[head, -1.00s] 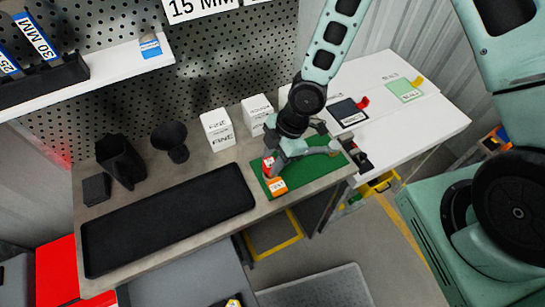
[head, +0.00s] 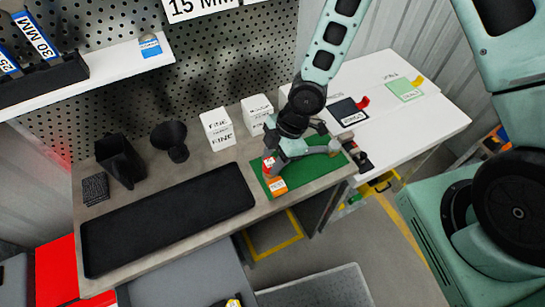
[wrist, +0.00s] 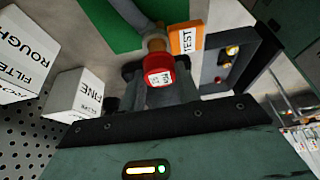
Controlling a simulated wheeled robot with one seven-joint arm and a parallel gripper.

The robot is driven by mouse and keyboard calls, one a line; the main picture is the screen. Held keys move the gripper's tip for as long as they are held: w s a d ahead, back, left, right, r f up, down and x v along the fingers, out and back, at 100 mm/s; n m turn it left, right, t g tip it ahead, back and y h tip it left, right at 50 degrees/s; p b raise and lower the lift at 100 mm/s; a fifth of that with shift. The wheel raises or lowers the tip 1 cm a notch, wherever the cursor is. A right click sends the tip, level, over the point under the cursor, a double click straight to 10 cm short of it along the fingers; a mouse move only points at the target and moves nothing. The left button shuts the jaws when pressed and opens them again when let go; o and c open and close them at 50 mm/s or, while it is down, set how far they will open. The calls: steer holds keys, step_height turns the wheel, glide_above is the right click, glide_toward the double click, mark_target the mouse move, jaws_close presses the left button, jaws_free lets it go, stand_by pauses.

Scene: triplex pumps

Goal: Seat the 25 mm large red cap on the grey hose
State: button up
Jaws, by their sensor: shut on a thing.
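The red cap (wrist: 159,72), with a white label on its end, sits between the fingers of my gripper (wrist: 160,92) in the wrist view. My gripper is shut on it. The grey hose (wrist: 127,14) runs in from the top of that view and ends in a brass-coloured fitting (wrist: 154,42) against the far side of the cap. The cap looks in line with the fitting; I cannot tell how deep it sits. In the head view my gripper (head: 272,158) is low over the left part of the green mat (head: 318,176), with the small red cap (head: 268,162) at its tip.
An orange TEST block (head: 277,187) stands close beside the cap. White filter boxes (head: 218,130) stand behind on the bench. A long black tray (head: 165,220) lies to the left. A dark unit (head: 358,155) sits at the mat's right end.

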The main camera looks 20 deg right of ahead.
steer(key=shift+f+b, duration=1.15)
steer(key=shift+f, duration=0.3)
steer(key=o, duration=1)
steer(key=shift+r, duration=0.1)
steer(key=p+v, duration=0.2)
steer(key=v, duration=1.5)
steer(key=shift+r, duration=0.2)
steer(key=s+a+r+m+h+b, duration=0.1)
steer(key=s+m+b, duration=0.1)
steer(key=s+m, duration=0.2)
steer(key=s+a+r+m+h+b, duration=0.1)
steer(key=s+r+m+b, duration=0.1)
steer(key=s+m, duration=0.2)
steer(key=s+a+r+m+h+b, duration=0.1)
steer(key=s+r+m+h+b, duration=0.1)
steer(key=s, duration=0.5)
steer(key=shift+s+m+t+b, duration=0.2)
steer(key=shift+m+t+b, duration=0.25)
steer(key=shift+m, duration=0.95)
